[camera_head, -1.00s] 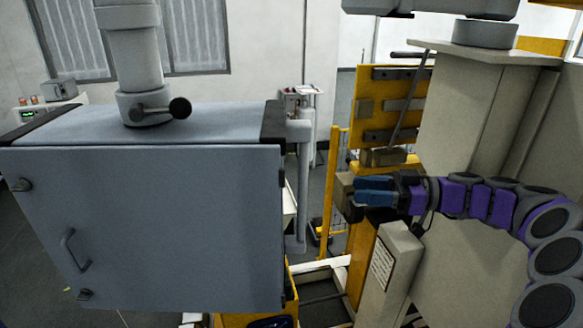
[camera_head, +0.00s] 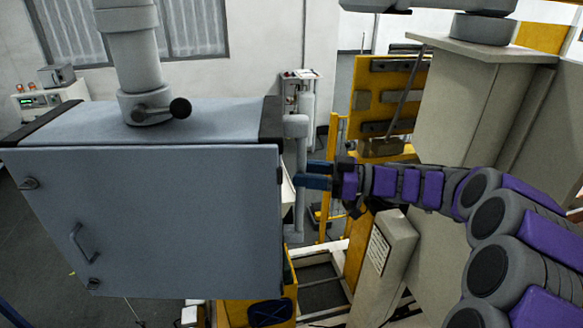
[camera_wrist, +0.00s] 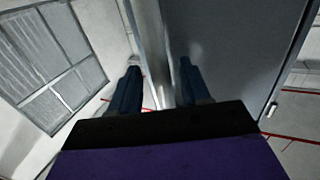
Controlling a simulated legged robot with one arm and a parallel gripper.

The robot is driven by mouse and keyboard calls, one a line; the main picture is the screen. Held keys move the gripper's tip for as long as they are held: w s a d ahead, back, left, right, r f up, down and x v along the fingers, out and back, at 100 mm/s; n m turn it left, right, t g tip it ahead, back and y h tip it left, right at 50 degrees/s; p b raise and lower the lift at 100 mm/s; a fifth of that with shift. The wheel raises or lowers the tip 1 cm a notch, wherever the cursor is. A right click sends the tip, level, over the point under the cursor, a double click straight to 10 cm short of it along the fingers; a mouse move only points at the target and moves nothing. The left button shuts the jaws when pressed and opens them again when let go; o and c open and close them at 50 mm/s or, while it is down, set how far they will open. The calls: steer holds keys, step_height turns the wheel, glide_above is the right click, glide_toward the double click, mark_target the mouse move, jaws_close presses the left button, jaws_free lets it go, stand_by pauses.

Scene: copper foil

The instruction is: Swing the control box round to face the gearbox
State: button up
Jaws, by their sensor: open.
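The control box (camera_head: 150,220) is a large blue-grey cabinet hanging from a thick grey post, with its door side towards me at the left in the head view. A vertical grey bar handle (camera_head: 302,210) runs down its right side. My gripper (camera_head: 303,175) is open, its blue fingers reaching left to the bar at mid height. In the wrist view the fingers (camera_wrist: 158,78) are spread with the pale bar (camera_wrist: 150,40) running between them, and a grey cabinet face (camera_wrist: 235,40) is close at the right. Contact cannot be told. I cannot tell which thing is the gearbox.
A beige machine housing (camera_head: 455,110) and a yellow panel (camera_head: 388,95) stand at the right, behind my arm. A slanted beige box (camera_head: 385,255) is below the arm. A yellow frame (camera_head: 260,310) is under the cabinet. Open floor shows at the far left.

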steer(key=shift+w+d+r, duration=0.1)
steer(key=shift+d+r, duration=0.05)
steer(key=shift+d, duration=0.1)
steer(key=shift+a, duration=1.5)
steer(key=shift+c, duration=0.2)
steer(key=shift+w+d, duration=0.1)
steer(key=shift+d, duration=0.15)
steer(key=c, duration=0.4)
jaws_close()
